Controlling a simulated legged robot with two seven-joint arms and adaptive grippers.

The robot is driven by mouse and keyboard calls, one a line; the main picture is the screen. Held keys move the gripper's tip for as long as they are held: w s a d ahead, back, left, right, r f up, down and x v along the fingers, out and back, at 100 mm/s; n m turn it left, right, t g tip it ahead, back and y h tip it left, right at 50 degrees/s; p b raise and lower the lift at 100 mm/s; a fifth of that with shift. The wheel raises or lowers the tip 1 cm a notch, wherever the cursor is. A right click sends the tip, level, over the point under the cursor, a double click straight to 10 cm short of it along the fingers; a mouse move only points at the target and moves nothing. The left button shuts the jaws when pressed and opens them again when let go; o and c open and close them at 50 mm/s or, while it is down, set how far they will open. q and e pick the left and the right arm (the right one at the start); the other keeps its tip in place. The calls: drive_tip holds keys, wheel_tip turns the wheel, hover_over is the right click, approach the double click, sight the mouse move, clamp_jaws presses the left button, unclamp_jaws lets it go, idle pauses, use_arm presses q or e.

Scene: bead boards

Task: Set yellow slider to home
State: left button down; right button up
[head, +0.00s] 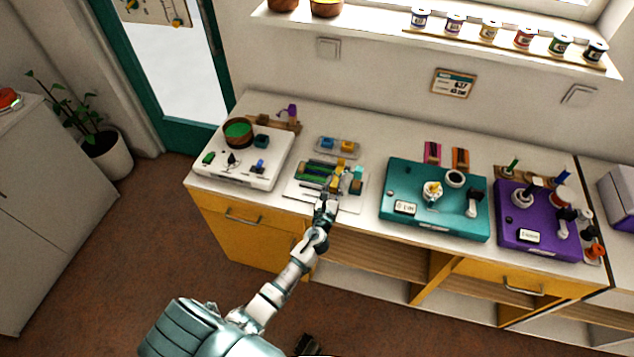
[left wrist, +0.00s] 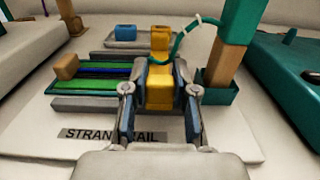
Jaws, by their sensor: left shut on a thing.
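The yellow slider (left wrist: 160,88) stands between the two fingers of my left gripper (left wrist: 160,122) in the left wrist view. The fingers are shut on its sides, and its lower part is partly hidden by the gripper. In the head view my left gripper (head: 330,192) reaches over the front of the white rail board (head: 299,190). Green and blue rails (left wrist: 112,82) run across the board to the left of the slider, with a tan block (left wrist: 66,66) at their left end. The label at the front is partly covered. My right gripper is not in view.
Behind sits a grey tray (head: 324,153) with blue and yellow blocks. A white board (head: 262,178) and teal board (head: 390,208) flank this one.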

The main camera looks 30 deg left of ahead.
use_arm(q)
drive_tip(key=shift+w+d, duration=0.15)
drive_tip(key=shift+d, duration=0.6)
drive_tip(key=c, duration=0.9)
unclamp_jaws()
drive_tip(key=shift+a+f, duration=0.1)
drive_tip(key=shift+a, duration=0.1)
drive_tip(key=shift+w+d, duration=0.15)
drive_tip(key=shift+d, duration=0.1)
drive_tip(key=v, duration=1.2)
drive_tip(key=shift+d, duration=0.15)
